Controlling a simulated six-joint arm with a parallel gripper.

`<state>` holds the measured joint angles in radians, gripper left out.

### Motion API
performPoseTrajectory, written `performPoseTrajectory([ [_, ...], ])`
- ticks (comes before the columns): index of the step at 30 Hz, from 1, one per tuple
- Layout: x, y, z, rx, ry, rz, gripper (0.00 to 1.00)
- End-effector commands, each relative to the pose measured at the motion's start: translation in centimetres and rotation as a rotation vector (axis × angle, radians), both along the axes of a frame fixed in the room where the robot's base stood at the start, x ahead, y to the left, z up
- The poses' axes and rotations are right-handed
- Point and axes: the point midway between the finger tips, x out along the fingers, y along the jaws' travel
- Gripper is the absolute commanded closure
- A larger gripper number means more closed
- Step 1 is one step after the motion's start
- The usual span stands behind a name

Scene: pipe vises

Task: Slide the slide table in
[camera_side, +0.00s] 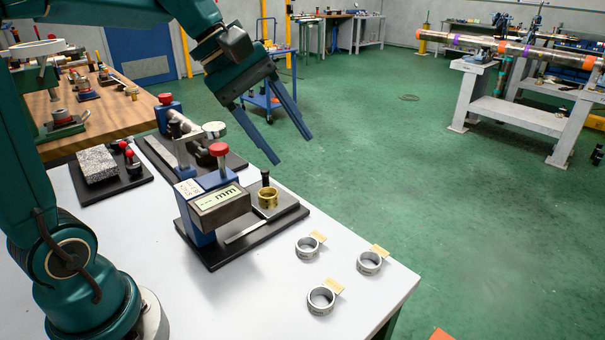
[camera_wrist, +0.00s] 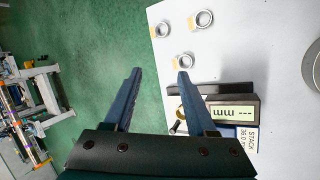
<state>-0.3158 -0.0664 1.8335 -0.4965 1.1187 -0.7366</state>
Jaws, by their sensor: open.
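The measuring station has a blue body and a display (camera_side: 219,198) reading "--- mm"; the display also shows in the wrist view (camera_wrist: 232,113). The grey slide table (camera_side: 285,201) is on its black base, to the right of the display and apart from it. A brass ring (camera_side: 268,198) and a black knob (camera_side: 265,176) are on the slide table. In the wrist view the right finger partly hides them. My gripper (camera_side: 291,149) is open and empty, above and beyond the slide table. Its fingers spread apart in the wrist view (camera_wrist: 160,72).
Several silver rings with yellow tags, including one (camera_side: 321,299), lie on the white table (camera_side: 360,305) at the front right. A granite block (camera_side: 97,164) and another black-based fixture (camera_side: 228,160) stand behind and left. The table's right edge is close to the station.

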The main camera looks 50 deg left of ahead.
Motion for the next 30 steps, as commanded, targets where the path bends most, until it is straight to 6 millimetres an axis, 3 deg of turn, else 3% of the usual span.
performPoseTrajectory([
  [3, 3.4, 2.9, -0.9, -0.144, 0.077, 0.182, 0.43],
  [9, 7.7, 8.8, -3.7, -0.373, 0.183, 0.460, 0.43],
  [14, 9.3, 14.4, -7.3, -0.539, 0.249, 0.656, 0.43],
  [18, 9.2, 18.7, -11.0, -0.638, 0.290, 0.777, 0.43],
  [24, 7.6, 21.6, -14.9, -0.701, 0.345, 0.873, 0.43],
  [30, 7.9, 21.4, -16.2, -0.709, 0.349, 0.890, 0.43],
])
